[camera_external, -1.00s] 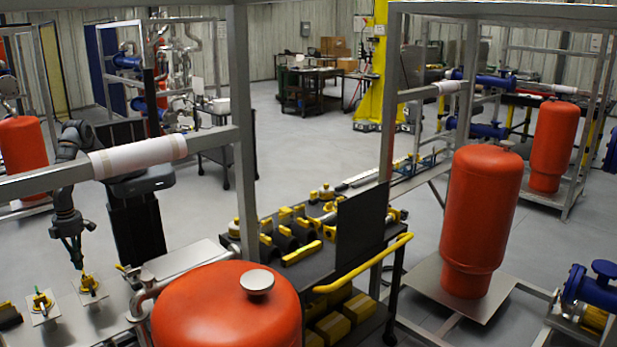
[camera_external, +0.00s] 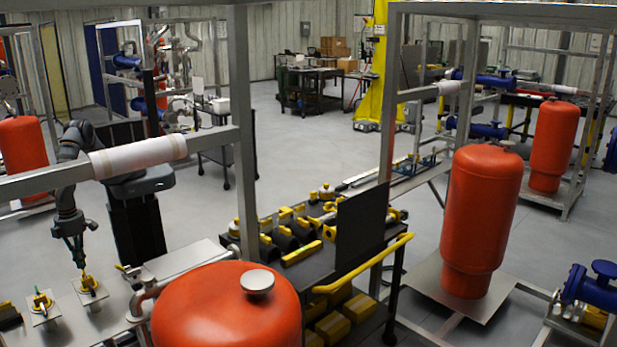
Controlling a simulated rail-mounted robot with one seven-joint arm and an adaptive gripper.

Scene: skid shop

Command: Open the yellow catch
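Two yellow catches sit on small pale square plates on the light bench at the lower left. One yellow catch (camera_external: 88,284) is on the right plate, and another yellow catch (camera_external: 41,301) is on the left plate. My gripper (camera_external: 80,267) points down just above the right catch. Its fingertips are very close to the top of that catch; I cannot tell whether they touch it. The fingers are too small and dark to show whether they are open or shut.
A grey frame rail with a white-wrapped roll (camera_external: 138,157) crosses near my arm. A large orange tank (camera_external: 225,310) and a bent metal pipe (camera_external: 150,300) stand right of the catches. A dark cart (camera_external: 362,232) with yellow parts is further right.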

